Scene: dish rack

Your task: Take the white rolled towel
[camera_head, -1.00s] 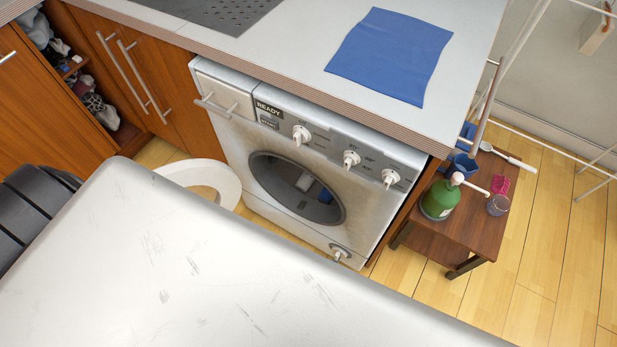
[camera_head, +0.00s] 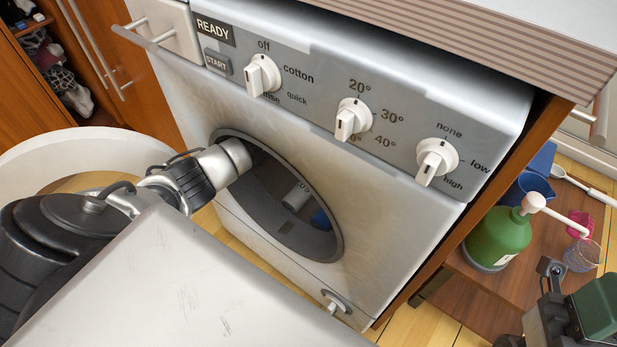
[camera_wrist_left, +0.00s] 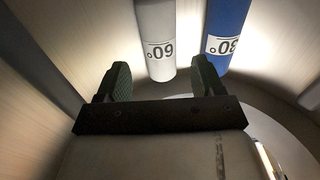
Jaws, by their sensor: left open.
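The white rolled towel (camera_wrist_left: 156,35), marked 60°, shows in the left wrist view inside the washing machine's drum. In the head view part of it (camera_head: 297,196) shows through the round door opening. My left gripper (camera_wrist_left: 163,76) is open inside the drum. The towel's near end appears between its two fingertips, with a gap on each side. In the head view my left arm enters the drum and its gripper is hidden. My right gripper (camera_head: 567,300) shows partly at the lower right edge; its jaws are unclear.
A blue roll (camera_wrist_left: 228,30) marked 30° lies close to the right of the white one. The door opening's rim (camera_head: 335,245) surrounds my left arm. The open round door (camera_head: 60,148) is at the left. A green bottle (camera_head: 500,238) stands on the small table (camera_head: 500,285).

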